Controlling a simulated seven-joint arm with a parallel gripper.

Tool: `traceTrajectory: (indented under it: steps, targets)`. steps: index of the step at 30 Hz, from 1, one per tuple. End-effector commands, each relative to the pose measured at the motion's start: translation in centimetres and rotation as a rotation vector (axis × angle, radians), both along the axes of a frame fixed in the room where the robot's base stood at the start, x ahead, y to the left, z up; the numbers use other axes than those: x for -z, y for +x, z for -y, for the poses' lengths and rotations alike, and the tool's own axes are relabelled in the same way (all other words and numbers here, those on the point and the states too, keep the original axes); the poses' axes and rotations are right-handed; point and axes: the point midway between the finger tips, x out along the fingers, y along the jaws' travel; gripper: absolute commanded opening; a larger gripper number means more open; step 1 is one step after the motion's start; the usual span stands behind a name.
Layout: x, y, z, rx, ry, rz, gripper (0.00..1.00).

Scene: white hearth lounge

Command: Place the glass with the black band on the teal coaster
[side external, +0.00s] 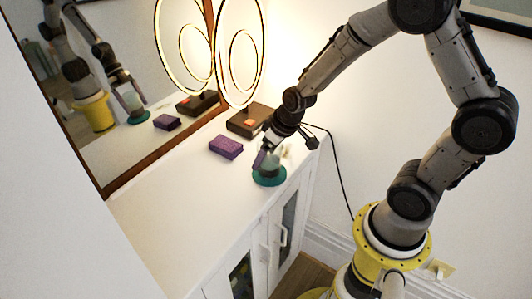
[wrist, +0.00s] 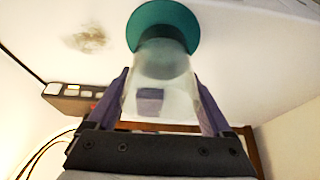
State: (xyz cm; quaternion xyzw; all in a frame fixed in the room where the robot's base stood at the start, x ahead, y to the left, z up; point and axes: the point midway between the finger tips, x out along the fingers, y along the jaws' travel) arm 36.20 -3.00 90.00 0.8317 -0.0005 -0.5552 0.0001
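The clear glass (wrist: 165,75) is between the purple-sided fingers of my gripper (wrist: 163,88), which look shut on its sides. A dark band (wrist: 163,38) shows at the far end of the glass, against the teal coaster (wrist: 178,12). In the side view, my gripper (side external: 268,157) points down over the teal coaster (side external: 269,180) near the cabinet's front edge. The glass is partly hidden by the fingers there and looks upright over the coaster. I cannot tell whether its base touches the coaster.
A purple block (side external: 226,147) lies left of the coaster on the white cabinet top (side external: 172,197). A brown box (side external: 240,127) stands behind, by the glowing ring lamp (side external: 216,62) and a wood-framed mirror (side external: 160,160). The cabinet top at the left front is clear.

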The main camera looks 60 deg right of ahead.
Motion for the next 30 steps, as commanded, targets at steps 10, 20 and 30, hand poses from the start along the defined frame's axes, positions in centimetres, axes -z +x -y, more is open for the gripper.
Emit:
traceTrajectory:
  steps: [10,20,30]
  targets:
    - [-0.2,0.0,0.0,-0.001,0.0,0.0,1.0]
    - [-4.9,-1.6,0.0,-0.001,-0.001,0.008,1.0]
    - [-10.3,-4.1,0.0,-0.001,-0.001,0.003,1.0]
